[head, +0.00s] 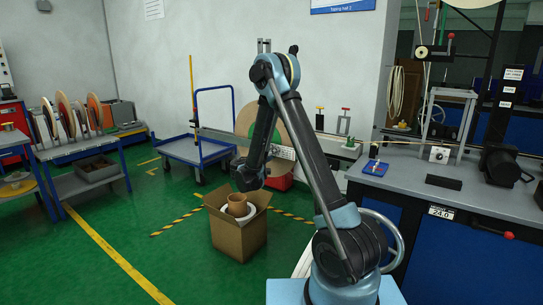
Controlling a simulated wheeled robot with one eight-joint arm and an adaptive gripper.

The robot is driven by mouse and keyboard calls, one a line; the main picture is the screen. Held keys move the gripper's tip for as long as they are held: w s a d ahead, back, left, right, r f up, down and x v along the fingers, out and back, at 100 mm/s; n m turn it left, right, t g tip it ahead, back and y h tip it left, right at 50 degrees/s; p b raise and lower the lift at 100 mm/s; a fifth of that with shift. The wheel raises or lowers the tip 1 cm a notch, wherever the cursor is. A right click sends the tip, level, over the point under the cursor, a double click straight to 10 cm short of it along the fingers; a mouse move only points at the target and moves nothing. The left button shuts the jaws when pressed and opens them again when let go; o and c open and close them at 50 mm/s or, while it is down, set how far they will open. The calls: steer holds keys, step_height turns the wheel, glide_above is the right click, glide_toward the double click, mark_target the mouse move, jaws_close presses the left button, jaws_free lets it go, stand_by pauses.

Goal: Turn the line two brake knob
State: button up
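My arm rises from its base, bends at the top and reaches down to the left. Its end, my gripper (248,179), hangs above an open cardboard box; the fingers are too dark and small to show whether they are open. I cannot tell which part is the line two brake knob. My gripper is far from all of these.
A blue trolley (196,150) stands behind. Green floor at left is clear.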

steer(key=shift+w+d, duration=0.35)
steer(key=shift+w, duration=0.15)
jaws_close()
steer(key=shift+a+n, duration=0.15)
steer(key=shift+n, duration=4.05)
